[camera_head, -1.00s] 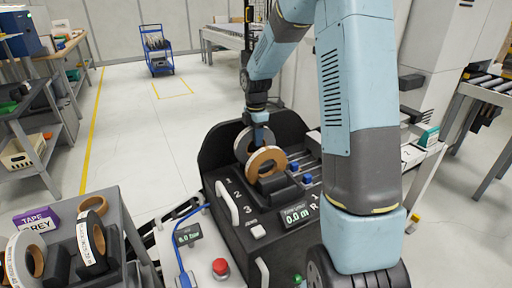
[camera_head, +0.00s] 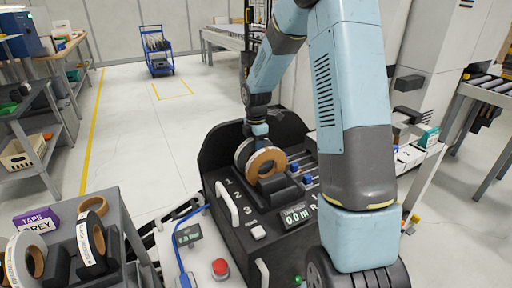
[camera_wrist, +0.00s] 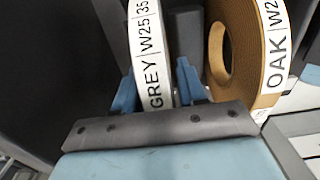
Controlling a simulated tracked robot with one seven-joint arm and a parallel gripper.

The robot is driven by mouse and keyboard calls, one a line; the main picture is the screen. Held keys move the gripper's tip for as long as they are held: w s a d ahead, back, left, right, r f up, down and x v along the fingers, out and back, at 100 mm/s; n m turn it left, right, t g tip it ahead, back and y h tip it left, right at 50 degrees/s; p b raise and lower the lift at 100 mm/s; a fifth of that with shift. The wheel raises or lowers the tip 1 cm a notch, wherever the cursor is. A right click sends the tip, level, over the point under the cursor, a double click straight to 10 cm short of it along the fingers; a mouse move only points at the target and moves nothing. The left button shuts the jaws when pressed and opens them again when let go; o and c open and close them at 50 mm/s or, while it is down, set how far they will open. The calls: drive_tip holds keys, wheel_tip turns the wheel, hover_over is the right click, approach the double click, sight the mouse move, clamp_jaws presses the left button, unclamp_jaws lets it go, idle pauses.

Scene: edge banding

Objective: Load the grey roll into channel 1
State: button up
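The grey roll (camera_wrist: 157,55), with a white band reading "GREY | W25 | 35", stands upright between the two blue fingers of my gripper (camera_wrist: 157,88) in the wrist view. In the head view the grey roll (camera_head: 241,153) is at the far end of the dark machine (camera_head: 232,205), behind the oak roll (camera_head: 268,161), and partly hidden by it. My gripper (camera_head: 257,130) is low over the grey roll, pointing down. The painted 1 (camera_head: 229,182) is the farthest of the channel numbers. Whether the roll rests on the channel floor is hidden.
The oak roll (camera_wrist: 235,55) stands close to the right of my gripper in the wrist view. A dark block (camera_head: 280,188) sits nearer on the machine. A shelf cart (camera_head: 115,225) at the left holds several other rolls. A red button (camera_head: 220,268) is in front.

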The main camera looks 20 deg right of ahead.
drive_tip(key=shift+o, duration=1.4)
wheel_tip(320, 180, up, 11)
drive_tip(key=shift+r, duration=0.2)
drive_tip(key=shift+s+r, duration=0.15)
drive_tip(key=shift+r, duration=0.7)
drive_tip(key=s+r+m+t, duration=0.2)
drive_tip(key=s+r+m, duration=0.2)
drive_tip(key=s, duration=0.7)
drive_tip(key=s+r+m+t, duration=0.1)
drive_tip(key=s+r+m, duration=0.3)
drive_tip(key=s+m, duration=0.5)
drive_tip(key=s+r+m+t, duration=0.2)
drive_tip(key=s+r+m, duration=0.2)
drive_tip(key=s+m, duration=0.3)
drive_tip(key=s, duration=0.5)
drive_tip(key=shift+s+r+t, duration=0.2)
drive_tip(key=shift+s+t, duration=0.1)
